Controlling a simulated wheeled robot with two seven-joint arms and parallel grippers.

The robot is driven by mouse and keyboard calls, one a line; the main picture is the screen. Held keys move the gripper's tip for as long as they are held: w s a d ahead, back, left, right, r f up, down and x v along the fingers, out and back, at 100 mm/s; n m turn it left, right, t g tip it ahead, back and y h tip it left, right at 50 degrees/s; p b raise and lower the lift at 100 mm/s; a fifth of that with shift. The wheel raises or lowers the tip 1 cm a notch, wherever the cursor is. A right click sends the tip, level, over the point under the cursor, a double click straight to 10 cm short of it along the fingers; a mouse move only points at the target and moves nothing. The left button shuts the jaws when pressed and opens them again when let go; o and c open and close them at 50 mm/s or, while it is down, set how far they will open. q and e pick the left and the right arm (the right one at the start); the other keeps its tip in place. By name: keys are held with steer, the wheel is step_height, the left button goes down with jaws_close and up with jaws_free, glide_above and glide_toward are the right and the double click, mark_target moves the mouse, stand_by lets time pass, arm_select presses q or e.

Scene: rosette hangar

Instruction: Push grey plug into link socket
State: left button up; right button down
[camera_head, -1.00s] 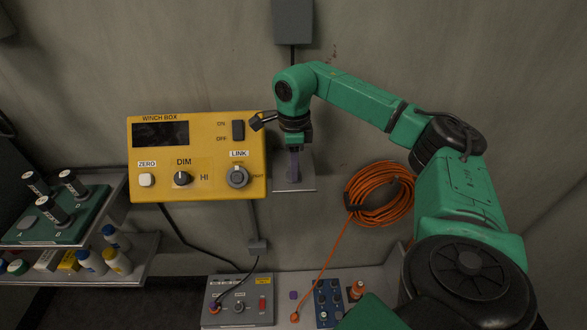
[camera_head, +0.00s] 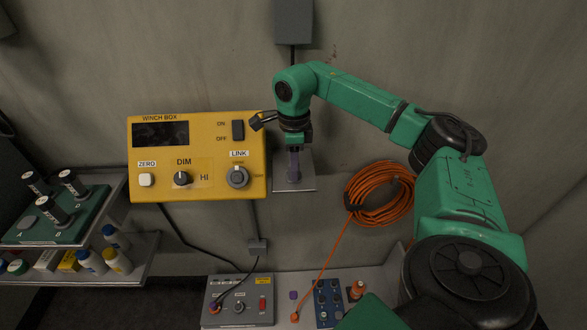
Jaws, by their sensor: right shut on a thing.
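The yellow winch box (camera_head: 198,194) stands against the wall at the left of centre. Its link socket (camera_head: 237,178), a round grey fitting under the LINK label, is at the box's lower right. My right gripper (camera_head: 293,152) points down just to the right of the box, apart from the socket. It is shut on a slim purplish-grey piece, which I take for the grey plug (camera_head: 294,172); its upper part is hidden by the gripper. The piece is upright in front of a grey plate (camera_head: 308,184). My left gripper is not in view.
A coiled orange cable (camera_head: 380,193) hangs right of the plate. A grey control box (camera_head: 238,312) and a blue button panel (camera_head: 328,303) are on the shelf below.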

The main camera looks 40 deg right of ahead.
steer(key=shift+r, duration=0.1)
stand_by(0.3)
steer(key=shift+r+p, duration=2.65)
steer(key=shift+r, duration=0.3)
steer(key=shift+a, duration=0.15)
steer(key=s+a+r+n+t+h, duration=0.2)
steer(key=a+n+t+h, duration=0.15)
steer(key=a+n, duration=0.4)
steer(key=s+a+r+n+t+h, duration=0.15)
steer(key=a+n+t, duration=0.3)
steer(key=a, duration=0.55)
steer(key=shift+h, duration=0.4)
steer(key=shift+w+a+x, duration=0.1)
steer(key=shift+a+x, duration=0.05)
steer(key=shift+x, duration=1.3)
steer(key=shift+w+a+x, duration=0.1)
steer(key=shift+a+x, duration=0.05)
steer(key=shift+x, duration=1.3)
